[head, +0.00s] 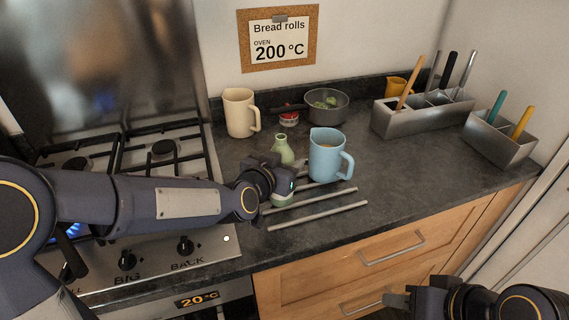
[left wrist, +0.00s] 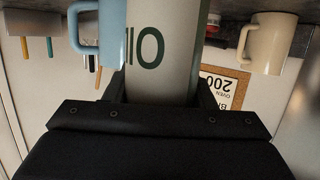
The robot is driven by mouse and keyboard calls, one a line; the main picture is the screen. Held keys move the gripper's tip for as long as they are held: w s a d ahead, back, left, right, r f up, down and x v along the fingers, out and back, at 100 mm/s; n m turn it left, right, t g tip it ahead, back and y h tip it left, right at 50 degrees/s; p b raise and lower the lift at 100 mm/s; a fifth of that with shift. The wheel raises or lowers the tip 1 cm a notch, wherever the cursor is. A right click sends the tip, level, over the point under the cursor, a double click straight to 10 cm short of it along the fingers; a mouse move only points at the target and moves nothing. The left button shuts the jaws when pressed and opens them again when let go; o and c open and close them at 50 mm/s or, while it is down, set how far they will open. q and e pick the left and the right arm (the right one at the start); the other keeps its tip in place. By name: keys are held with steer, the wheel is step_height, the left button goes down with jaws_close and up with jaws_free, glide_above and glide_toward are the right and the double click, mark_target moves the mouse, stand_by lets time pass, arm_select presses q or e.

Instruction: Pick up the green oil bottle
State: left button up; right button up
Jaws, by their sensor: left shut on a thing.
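The green oil bottle (head: 282,149) stands on the dark counter, its pale green neck and shoulder showing above my left gripper (head: 284,184) in the head view. The gripper and arm hide much of its body. In the left wrist view the bottle's pale body (left wrist: 172,50) with dark green "OIL" lettering fills the space between the fingers, upside down in the picture. My left gripper is shut on it.
A blue jug (head: 325,158) stands close to the bottle's right. A cream mug (head: 239,112), a red-lidded jar (head: 289,118) and a pan (head: 328,107) are behind. Metal bars (head: 318,216) lie in front. A stove (head: 130,150) is left; utensil holders (head: 415,117) stand right.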

arm_select(q)
step_height(320, 180, up, 2)
steer(key=s+r+p, duration=0.8)
steer(key=s+r, duration=0.2)
steer(key=s, duration=0.3)
steer(key=shift+s+a+r, duration=0.2)
steer(key=shift+s+a, duration=0.2)
stand_by(0.4)
steer(key=shift+s, duration=0.1)
steer(key=shift+a, duration=0.1)
stand_by(0.7)
